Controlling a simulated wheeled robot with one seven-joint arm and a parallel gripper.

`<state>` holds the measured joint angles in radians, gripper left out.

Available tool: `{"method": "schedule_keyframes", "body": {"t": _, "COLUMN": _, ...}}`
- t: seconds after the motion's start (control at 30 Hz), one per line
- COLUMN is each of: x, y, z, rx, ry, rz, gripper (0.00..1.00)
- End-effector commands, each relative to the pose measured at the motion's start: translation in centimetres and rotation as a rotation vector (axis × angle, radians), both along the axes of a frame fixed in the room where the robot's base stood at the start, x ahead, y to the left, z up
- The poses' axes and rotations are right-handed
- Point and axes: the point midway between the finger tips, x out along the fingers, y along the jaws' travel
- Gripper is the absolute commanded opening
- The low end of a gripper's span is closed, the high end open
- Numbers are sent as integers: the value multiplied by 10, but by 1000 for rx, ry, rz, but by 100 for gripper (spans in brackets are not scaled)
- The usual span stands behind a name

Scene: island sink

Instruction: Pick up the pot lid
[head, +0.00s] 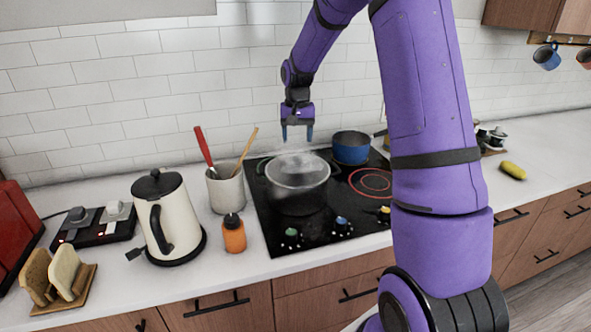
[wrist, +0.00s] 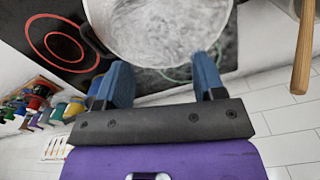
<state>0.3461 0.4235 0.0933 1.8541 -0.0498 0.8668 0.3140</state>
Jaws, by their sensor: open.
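A glass pot lid (head: 297,168) appears to sit on a grey pot (head: 300,198) on the black cooktop. The clear lid is hard to tell from the pot's inside, and its knob is not clear. My gripper (head: 297,138) points down above the back of the pot, with its two blue fingers apart and nothing between them. In the wrist view, the round see-through lid area (wrist: 165,28) lies ahead of the gripper (wrist: 162,62), apparently below the fingertips. I cannot tell the exact height gap.
A blue pan (head: 351,150) stands right of the pot on the cooktop (head: 262,222). A utensil crock (head: 225,190), an orange bottle (head: 234,236) and a cream kettle (head: 166,220) stand to the left. The tiled wall is close behind.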

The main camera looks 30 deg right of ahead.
Motion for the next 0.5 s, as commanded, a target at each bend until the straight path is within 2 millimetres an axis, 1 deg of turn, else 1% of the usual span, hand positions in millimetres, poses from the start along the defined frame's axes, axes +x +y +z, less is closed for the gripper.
{"method": "schedule_keyframes", "body": {"t": 0.03, "x": 0, "y": 0, "z": -8, "rx": 1, "ry": 3, "rz": 0, "gripper": 63}}
{"method": "schedule_keyframes", "body": {"t": 0.1, "x": 0, "y": 0, "z": -16, "rx": 0, "ry": 2, "rz": 0, "gripper": 63}}
{"method": "schedule_keyframes", "body": {"t": 0.37, "x": -2, "y": 1, "z": -33, "rx": 0, "ry": 1, "rz": 1, "gripper": 63}}
{"method": "schedule_keyframes", "body": {"t": 0.5, "x": -6, "y": 2, "z": -53, "rx": 1, "ry": 3, "rz": 2, "gripper": 63}}
